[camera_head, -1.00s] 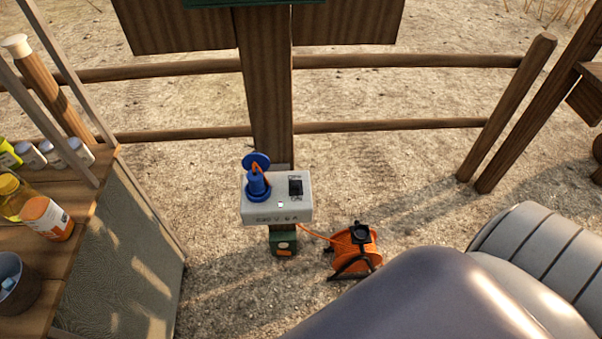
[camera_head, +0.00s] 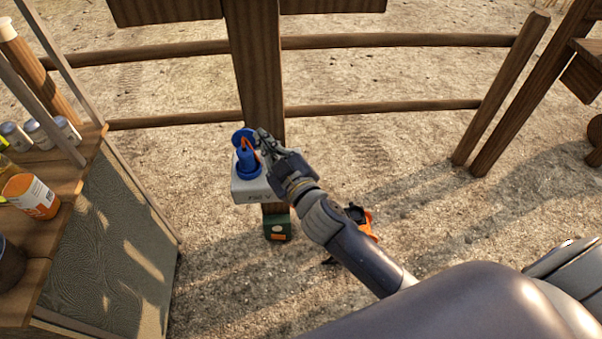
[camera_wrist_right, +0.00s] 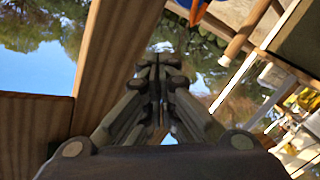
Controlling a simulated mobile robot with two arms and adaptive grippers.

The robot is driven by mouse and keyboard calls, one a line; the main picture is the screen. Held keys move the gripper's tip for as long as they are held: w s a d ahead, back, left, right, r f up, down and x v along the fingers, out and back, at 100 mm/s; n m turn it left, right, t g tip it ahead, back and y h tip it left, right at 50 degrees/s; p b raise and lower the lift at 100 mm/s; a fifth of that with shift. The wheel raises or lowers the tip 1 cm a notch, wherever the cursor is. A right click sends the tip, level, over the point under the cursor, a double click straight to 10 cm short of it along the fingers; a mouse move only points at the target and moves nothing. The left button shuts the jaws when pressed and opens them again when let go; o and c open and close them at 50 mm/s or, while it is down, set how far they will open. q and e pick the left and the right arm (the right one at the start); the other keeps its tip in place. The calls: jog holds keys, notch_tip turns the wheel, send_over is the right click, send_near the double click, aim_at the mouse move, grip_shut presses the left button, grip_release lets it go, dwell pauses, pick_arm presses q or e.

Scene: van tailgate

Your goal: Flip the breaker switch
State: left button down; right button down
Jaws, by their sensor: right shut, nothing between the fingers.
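The grey-white breaker box (camera_head: 250,194) is fixed to a wooden post. A blue socket with a plug (camera_head: 247,163) sits on its left side; its blue and orange edge shows at the top of the right wrist view (camera_wrist_right: 197,13). The black breaker switch on the box's right side is hidden behind my right gripper (camera_head: 262,137). That gripper is shut and empty, its fingertips over the upper right part of the box; I cannot tell if they touch it. The closed fingers also show in the wrist view (camera_wrist_right: 160,65). My left gripper is out of view.
The wooden post (camera_head: 257,75) rises behind the box, with fence rails on both sides. An orange cable reel (camera_head: 362,217) lies on the ground, partly behind my right arm. A green box (camera_head: 277,228) sits below.

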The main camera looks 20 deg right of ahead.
jog(key=s+a+r+n+g+y, duration=0.2)
jog(key=a+r+n+y, duration=1)
jog(key=a+n, duration=0.15)
jog(key=s+a+f+n+g+y, duration=0.2)
jog(key=s+a+f+n+g, duration=0.25)
jog(key=a+n+g, duration=0.5)
jog(key=w+d+f+n+g+h, duration=0.1)
jog(key=d+f+n+g+h, duration=0.35)
jog(key=d+f+h, duration=0.5)
jog(key=w+d+f+m+h, duration=0.1)
jog(key=w+d+h, duration=0.2)
jog(key=d, duration=0.6)
jog(key=w+d+f+m+h, duration=0.1)
jog(key=w+d+h, duration=0.2)
jog(key=d, duration=0.6)
jog(key=shift+d+f+h, duration=0.2)
jog(key=shift+f+h, duration=0.15)
jog(key=shift+h, duration=0.6)
